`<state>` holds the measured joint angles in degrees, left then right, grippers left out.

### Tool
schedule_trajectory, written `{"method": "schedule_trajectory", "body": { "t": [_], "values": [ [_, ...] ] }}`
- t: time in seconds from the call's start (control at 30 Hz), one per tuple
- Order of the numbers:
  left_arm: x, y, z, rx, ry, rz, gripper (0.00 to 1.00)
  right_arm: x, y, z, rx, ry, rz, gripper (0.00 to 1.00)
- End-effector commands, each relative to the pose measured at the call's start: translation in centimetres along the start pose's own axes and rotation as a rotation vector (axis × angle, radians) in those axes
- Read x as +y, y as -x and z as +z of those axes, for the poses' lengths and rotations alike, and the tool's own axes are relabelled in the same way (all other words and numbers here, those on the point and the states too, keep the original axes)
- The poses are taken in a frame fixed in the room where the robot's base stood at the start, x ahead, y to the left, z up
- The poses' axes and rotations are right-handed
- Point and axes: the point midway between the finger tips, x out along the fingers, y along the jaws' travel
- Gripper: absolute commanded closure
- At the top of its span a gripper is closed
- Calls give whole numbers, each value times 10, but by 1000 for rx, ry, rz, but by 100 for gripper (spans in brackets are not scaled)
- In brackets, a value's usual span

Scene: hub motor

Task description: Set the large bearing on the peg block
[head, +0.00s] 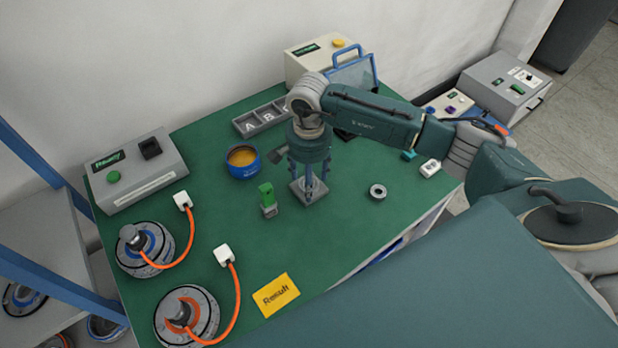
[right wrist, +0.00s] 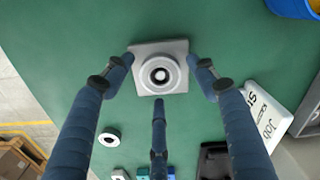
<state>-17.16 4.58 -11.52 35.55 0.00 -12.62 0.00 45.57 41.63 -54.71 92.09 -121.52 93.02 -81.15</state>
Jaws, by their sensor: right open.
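The peg block (right wrist: 178,47) is a grey square plate on the green table. In the right wrist view, a thick pale ring, which looks like the large bearing (right wrist: 146,73), lies flat on it around a dark-ringed centre. In the head view the block (head: 300,197) is partly hidden behind the fingers. My right gripper (head: 308,188) points down over the block. In the right wrist view its blue fingers (right wrist: 160,80) are spread around the block, with visible gaps to the ring. A smaller ring (head: 377,191) lies apart on the table. My left gripper is not in view.
A green-topped part (head: 268,200) stands just left of the block, and a blue bowl (head: 242,162) behind it. Two motors (head: 187,316) with orange cables stand at left. A yellow Result card (head: 276,295) lies in front. A lettered tray (head: 263,118) is behind.

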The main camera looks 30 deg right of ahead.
Motion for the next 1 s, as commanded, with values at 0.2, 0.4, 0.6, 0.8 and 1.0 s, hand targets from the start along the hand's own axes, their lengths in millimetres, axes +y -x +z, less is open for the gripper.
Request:
{"method": "schedule_trajectory", "body": {
  "t": [0.2, 0.4, 0.6, 0.8, 1.0],
  "values": [
    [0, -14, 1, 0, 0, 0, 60, -2, 37, -2, 4, 0, -7, 42],
    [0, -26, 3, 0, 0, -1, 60, -2, 81, -1, 3, 1, -5, 42],
    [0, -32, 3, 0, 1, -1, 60, -1, 111, 0, 1, -1, -3, 42],
    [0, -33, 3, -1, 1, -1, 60, 0, 120, 0, 1, 0, 0, 42],
    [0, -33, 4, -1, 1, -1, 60, 0, 121, 0, 0, 0, 0, 42]
  ]
}}
